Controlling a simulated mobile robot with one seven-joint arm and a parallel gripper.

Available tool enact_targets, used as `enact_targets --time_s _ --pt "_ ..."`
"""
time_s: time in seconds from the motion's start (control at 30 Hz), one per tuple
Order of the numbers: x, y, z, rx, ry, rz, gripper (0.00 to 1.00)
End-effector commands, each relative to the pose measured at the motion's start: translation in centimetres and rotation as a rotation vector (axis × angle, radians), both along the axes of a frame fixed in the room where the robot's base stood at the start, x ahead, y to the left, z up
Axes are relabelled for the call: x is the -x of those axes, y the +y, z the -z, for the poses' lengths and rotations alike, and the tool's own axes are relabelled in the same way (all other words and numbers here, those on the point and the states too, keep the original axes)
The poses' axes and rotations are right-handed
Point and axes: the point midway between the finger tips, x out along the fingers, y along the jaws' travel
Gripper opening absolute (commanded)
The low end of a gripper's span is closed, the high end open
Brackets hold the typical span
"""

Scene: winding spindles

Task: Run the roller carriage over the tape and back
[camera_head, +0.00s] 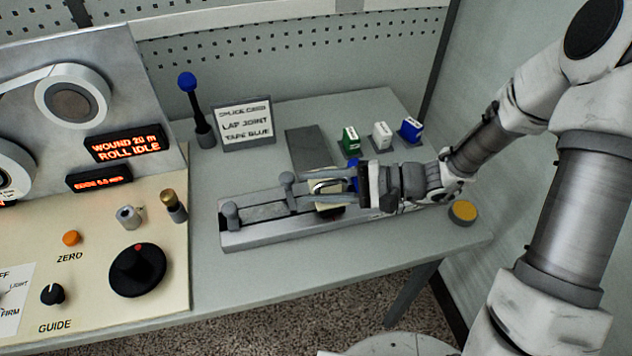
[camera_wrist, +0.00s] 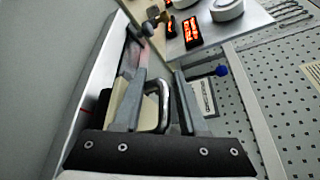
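The roller carriage (camera_head: 328,208) is a cream block with a bent metal handle on the long grey track (camera_head: 270,235). It sits around the track's middle, partly hidden by my gripper. My gripper (camera_head: 318,188) reaches in from the right, with a finger on either side of the handle. In the wrist view, the handle (camera_wrist: 163,108) stands between the fingers of my gripper (camera_wrist: 161,78). The fingers are spread, and a gap shows beside the handle. Grey tape (camera_head: 265,212) appears to lie along the track's left part.
A splice card sign (camera_head: 245,122) and blue-knobbed lever (camera_head: 190,100) stand behind. Green (camera_head: 350,140), white (camera_head: 381,134) and blue (camera_head: 410,129) blocks stand behind my wrist. A yellow-topped button (camera_head: 463,211) is at right. The winding panel (camera_head: 100,215) fills the left. The front bench strip is clear.

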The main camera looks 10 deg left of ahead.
Motion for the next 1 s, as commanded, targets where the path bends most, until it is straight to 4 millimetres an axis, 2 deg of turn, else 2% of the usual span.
enact_targets --time_s 0.43,0.57,0.77,1.0 --pt "-0.2 0.0 -0.1 -0.001 -0.003 0.002 0.45" --pt "-0.3 -0.9 -0.3 -0.002 -0.005 0.005 0.45" --pt "-0.7 -4.7 -1.2 0.000 -0.006 0.008 0.45" --pt "-1.1 -10.6 -2.4 0.000 -0.006 0.007 0.45"
